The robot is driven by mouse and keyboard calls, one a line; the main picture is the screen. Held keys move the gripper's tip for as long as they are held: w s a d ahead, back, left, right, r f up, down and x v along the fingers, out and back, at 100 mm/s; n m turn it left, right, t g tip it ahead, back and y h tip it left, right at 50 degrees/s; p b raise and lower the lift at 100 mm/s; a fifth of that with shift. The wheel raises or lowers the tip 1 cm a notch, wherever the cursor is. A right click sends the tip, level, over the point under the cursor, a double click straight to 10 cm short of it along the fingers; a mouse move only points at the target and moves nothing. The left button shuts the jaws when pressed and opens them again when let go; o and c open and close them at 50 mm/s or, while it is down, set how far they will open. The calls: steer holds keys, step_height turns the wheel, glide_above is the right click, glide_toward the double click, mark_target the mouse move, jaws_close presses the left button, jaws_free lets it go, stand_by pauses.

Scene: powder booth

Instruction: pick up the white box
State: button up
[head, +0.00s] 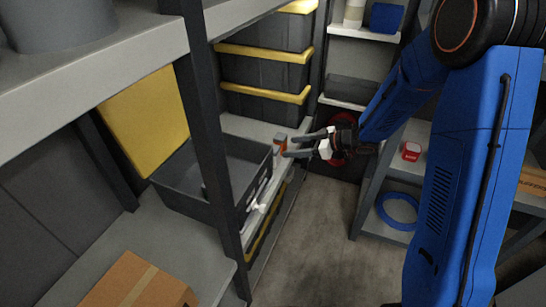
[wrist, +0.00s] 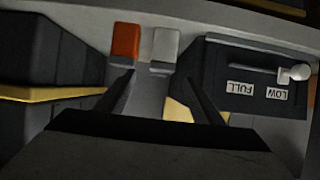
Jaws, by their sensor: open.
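The white box (wrist: 165,50) stands on a grey shelf in the wrist view, just right of an orange box (wrist: 125,42), with a narrow gap between them. My gripper (wrist: 161,77) is open and empty. Its two fingers spread below the boxes in the wrist view, with the white box ahead between their tips. In the head view my gripper (head: 289,146) reaches left to the shelf edge, its fingertips close to the orange box (head: 280,142). I cannot clearly make out the white box in the head view.
A dark open tote (head: 214,205) sits nearer on the shelving; labels reading FULL and LOW show in the wrist view. Dark bins with yellow lids (head: 265,94) are stacked behind. A dark shelf post (head: 212,130) stands left. The floor (head: 318,235) is clear.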

mark_target(278, 149)
steer(key=shift+x, duration=3.85)
steer(key=shift+s, duration=0.2)
steer(key=c, duration=1.2)
